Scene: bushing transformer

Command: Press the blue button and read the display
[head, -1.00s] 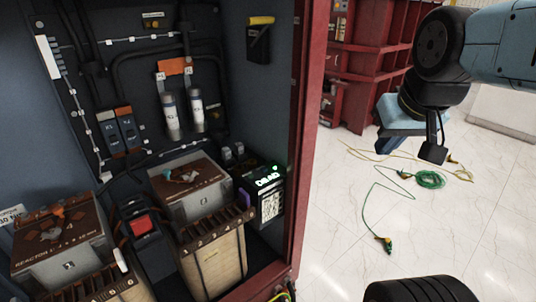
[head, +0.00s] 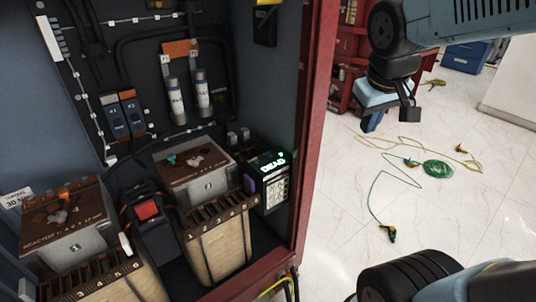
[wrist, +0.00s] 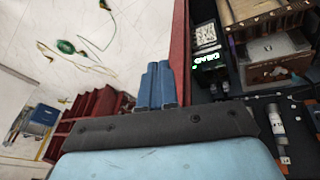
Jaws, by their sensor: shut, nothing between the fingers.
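A black box with a keypad-like white panel stands inside the cabinet, and its lit green display (head: 273,163) reads "DEAD", with a small green mark above it. The display also shows upside down in the wrist view (wrist: 207,58). A small blue-purple round part (head: 249,183) shows at the box's left side, by the slatted top of the right-hand coil; I cannot tell for certain that it is the blue button. My gripper (head: 371,122) is outside the cabinet, to the right of its red door frame. In the wrist view its blue fingers (wrist: 157,84) are together and empty.
The red cabinet frame (head: 313,130) stands between my gripper and the box. Inside are transformer blocks (head: 195,170), a red switch (head: 147,210) and white cylinders (head: 202,92). Green cable (head: 437,168) lies on the open white floor at right.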

